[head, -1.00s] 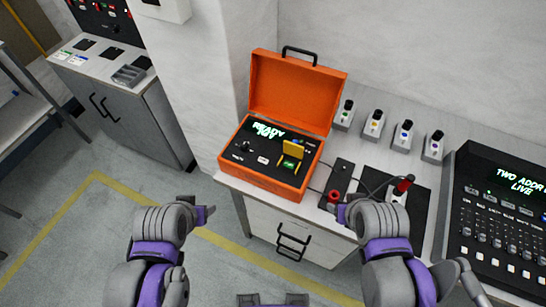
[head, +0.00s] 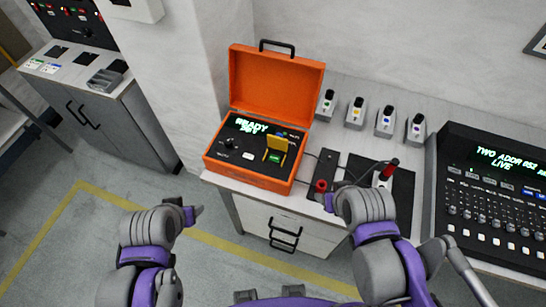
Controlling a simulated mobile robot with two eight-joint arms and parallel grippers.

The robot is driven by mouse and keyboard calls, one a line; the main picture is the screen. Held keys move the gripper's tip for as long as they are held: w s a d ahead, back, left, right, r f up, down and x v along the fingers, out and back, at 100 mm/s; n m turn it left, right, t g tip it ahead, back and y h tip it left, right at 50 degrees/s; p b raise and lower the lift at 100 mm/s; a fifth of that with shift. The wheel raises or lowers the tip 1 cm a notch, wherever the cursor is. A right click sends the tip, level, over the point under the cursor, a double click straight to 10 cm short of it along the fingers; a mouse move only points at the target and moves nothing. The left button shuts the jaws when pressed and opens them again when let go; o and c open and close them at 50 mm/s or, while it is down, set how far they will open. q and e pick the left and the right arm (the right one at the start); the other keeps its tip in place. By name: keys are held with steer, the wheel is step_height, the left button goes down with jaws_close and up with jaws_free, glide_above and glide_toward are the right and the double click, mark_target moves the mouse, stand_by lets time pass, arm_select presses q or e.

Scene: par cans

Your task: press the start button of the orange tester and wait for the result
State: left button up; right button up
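The orange tester (head: 275,85) stands open on the counter, lid up. Its black panel has a lit green display (head: 250,126) reading READY with a second line too small to read. A green button (head: 275,158) sits near the panel's front right, with a raised yellow flap (head: 277,143) just behind it. A white button (head: 249,155) is to its left. My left gripper (head: 192,213) is in front of the counter, left of and below the tester, apart from it. My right gripper (head: 329,202) is at the counter's front edge, close to a red knob (head: 321,185); contact is unclear. Neither gripper visibly holds anything.
Several small grey devices (head: 355,113) line the wall behind. A red-topped device (head: 386,174) stands on a black pad (head: 402,190), with cables near it. A mixing console (head: 490,195) is at the right. Open floor (head: 215,270) lies in front of the drawer (head: 284,236).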

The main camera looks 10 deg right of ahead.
steer(key=shift+c, duration=0.2)
jaws_close()
stand_by(0.3)
stand_by(1.4)
